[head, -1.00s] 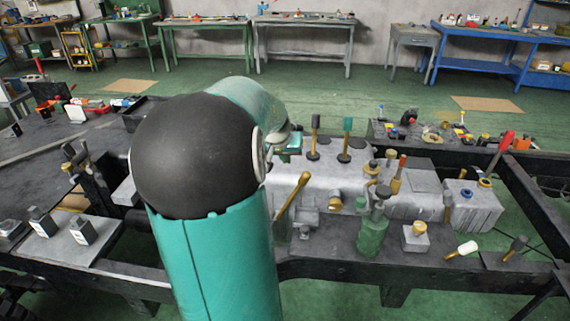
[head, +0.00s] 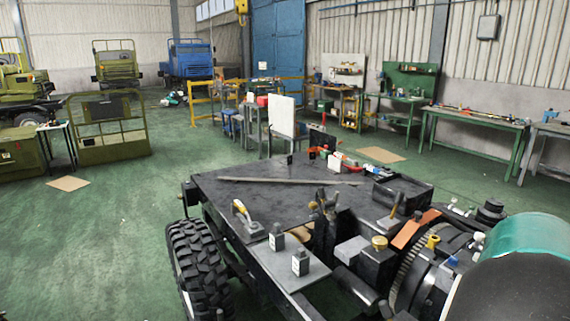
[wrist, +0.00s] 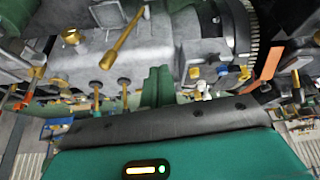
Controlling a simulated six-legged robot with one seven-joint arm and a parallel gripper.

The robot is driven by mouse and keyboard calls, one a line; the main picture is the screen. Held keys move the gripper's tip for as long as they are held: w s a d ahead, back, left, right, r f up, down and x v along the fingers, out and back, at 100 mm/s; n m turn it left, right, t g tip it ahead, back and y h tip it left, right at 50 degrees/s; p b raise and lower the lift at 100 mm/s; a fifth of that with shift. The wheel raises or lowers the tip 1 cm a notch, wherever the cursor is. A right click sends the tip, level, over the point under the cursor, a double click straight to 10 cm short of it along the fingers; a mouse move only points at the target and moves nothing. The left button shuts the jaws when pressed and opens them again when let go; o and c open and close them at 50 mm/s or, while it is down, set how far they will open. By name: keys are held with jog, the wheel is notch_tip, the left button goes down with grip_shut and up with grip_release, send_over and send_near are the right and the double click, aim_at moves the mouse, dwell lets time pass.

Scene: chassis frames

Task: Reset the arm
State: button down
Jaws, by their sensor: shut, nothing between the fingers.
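My gripper (wrist: 158,75) shows in the wrist view as two teal fingers pressed together in the middle, with nothing between them. Its wide teal palm (wrist: 220,155) with a dark edge fills the bottom of that view. Beyond the fingertips lies a grey engine block (wrist: 150,55) with a brass-coloured handle tool (wrist: 122,35). Whether the fingers touch it I cannot tell. In the head view only a teal and black piece of my arm (head: 515,260) shows at the lower right; my gripper is outside that picture.
A black vehicle chassis with a flat deck (head: 225,190) and large tyre (head: 200,270) stands close. Workbenches (head: 470,120) line the far wall. Green floor (head: 90,240) at the left is open.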

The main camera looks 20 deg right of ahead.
jog(key=w+a+r+n+t+y, duration=0.2)
jog(key=w+a+n, duration=0.3)
jog(key=a, duration=0.8)
jog(key=w+a+r+n+t+y, duration=0.1)
jog(key=w+a+r+n+t, duration=0.1)
jog(key=w+a, duration=0.9)
jog(key=s+a+n+y, duration=0.1)
jog(key=s+a+n, duration=0.2)
jog(key=a, duration=0.9)
jog(key=s+a+n+y, duration=0.1)
jog(key=s+a+n, duration=0.3)
jog(key=a, duration=0.8)
jog(key=shift+s+a, duration=0.2)
jog(key=shift+s, duration=0.9)
jog(key=shift+d, duration=0.15)
